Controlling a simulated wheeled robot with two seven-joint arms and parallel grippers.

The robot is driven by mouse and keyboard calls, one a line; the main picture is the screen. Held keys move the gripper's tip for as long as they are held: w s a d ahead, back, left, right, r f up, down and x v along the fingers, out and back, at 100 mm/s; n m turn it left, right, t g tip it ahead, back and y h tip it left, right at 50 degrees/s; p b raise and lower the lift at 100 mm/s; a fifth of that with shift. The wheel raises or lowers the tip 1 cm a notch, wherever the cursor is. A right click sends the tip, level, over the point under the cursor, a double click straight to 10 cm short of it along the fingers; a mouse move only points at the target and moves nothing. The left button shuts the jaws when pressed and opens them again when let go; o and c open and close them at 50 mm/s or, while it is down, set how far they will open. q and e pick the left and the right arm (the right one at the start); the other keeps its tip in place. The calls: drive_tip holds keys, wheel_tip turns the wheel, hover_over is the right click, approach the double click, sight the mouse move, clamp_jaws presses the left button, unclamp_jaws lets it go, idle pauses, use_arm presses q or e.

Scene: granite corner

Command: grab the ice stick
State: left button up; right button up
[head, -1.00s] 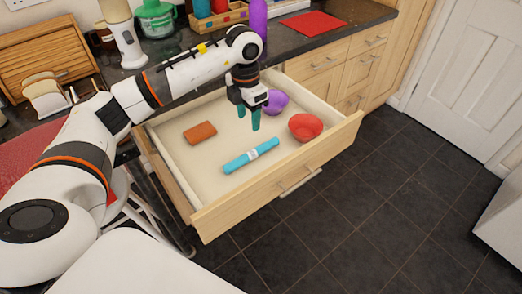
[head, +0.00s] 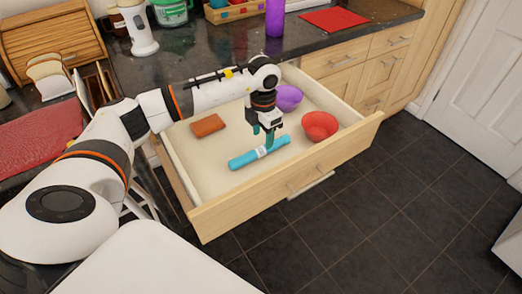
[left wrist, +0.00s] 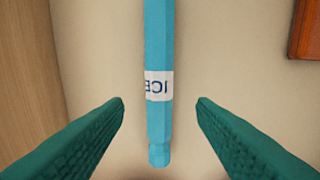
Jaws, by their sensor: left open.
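The ice stick (head: 246,158) is a light blue rod with a white label, lying in the open drawer near its front panel. In the left wrist view the ice stick (left wrist: 160,45) shows its "ICE" label and lies between the fingers, with a gap on each side. My left gripper (head: 269,140) points down over the stick's right part and partly hides it. In the left wrist view the left gripper (left wrist: 160,112) has its two green fingers wide apart with nothing held. My right gripper is not in view.
The drawer (head: 292,195) also holds an orange-brown block (head: 207,125), a purple bowl (head: 288,97) and a red bowl (head: 320,125) close to the right of the gripper. A dark counter (head: 200,55) with containers stands behind.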

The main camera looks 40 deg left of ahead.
sight(261, 148)
use_arm(q)
drive_tip(key=f, duration=0.4)
drive_tip(key=shift+s+a+f+p, duration=0.1)
drive_tip(key=shift+s+f+p, duration=0.15)
drive_tip(key=shift+s+p, duration=0.15)
drive_tip(key=shift+f, duration=0.35)
drive_tip(key=shift+r, duration=0.1)
drive_tip(key=c, duration=1.1)
